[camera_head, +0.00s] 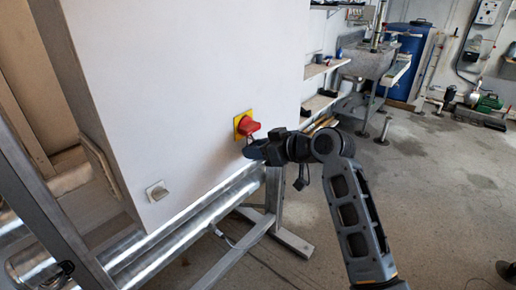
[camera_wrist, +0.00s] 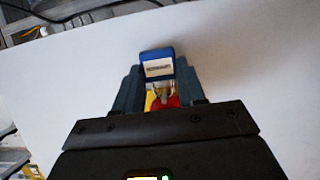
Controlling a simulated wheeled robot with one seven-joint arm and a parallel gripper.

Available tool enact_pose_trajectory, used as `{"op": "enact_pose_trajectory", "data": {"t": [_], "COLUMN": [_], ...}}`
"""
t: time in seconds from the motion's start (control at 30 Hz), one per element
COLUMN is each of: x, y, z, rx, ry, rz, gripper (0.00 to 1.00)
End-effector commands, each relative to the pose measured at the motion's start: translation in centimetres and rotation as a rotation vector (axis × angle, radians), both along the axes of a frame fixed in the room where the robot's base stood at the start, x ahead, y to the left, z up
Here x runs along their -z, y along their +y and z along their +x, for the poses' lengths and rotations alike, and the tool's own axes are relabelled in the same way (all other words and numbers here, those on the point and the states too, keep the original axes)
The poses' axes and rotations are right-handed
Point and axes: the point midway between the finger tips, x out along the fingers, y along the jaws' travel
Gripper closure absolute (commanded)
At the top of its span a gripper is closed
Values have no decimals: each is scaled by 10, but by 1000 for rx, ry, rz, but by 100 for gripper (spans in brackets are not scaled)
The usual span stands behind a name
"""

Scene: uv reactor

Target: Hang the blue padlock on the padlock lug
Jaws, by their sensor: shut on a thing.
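The blue padlock (camera_wrist: 158,67) is between the two fingers of my gripper (camera_wrist: 158,78), with a pale label on its face. Its metal shackle shows below the body in the wrist view, close in the picture to the red switch handle (camera_wrist: 165,102). In the head view the red handle (camera_head: 249,127) stands out from a yellow plate (camera_head: 239,121) on the white cabinet. My gripper (camera_head: 251,149) is just below and in front of it. The padlock cannot be made out there. The lug is not clear in either view, and I cannot tell whether the shackle touches it.
The white cabinet (camera_head: 180,80) has a small grey socket (camera_head: 157,190) low on its face. Shiny pipes (camera_head: 185,220) and a metal frame (camera_head: 268,222) run beneath it. Shelves, a sink (camera_head: 368,62) and a blue barrel (camera_head: 408,60) stand behind.

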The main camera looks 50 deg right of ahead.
Motion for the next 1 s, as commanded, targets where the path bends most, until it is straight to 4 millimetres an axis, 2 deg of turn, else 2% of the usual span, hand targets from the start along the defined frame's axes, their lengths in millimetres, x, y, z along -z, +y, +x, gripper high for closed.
{"op": "enact_pose_trajectory", "data": {"t": [0.07, 0.1, 0.4, 0.73, 1.0], "x": [0, 0, 0, -2, -18], "y": [0, 0, 0, 0, -1], "z": [0, 0, 0, -6, -44], "rx": [0, 0, 0, 0, 1], "ry": [-1, -1, 0, 0, -1], "rz": [0, 0, 0, 1, 1], "gripper": [93, 58, 31, 31, 31]}}
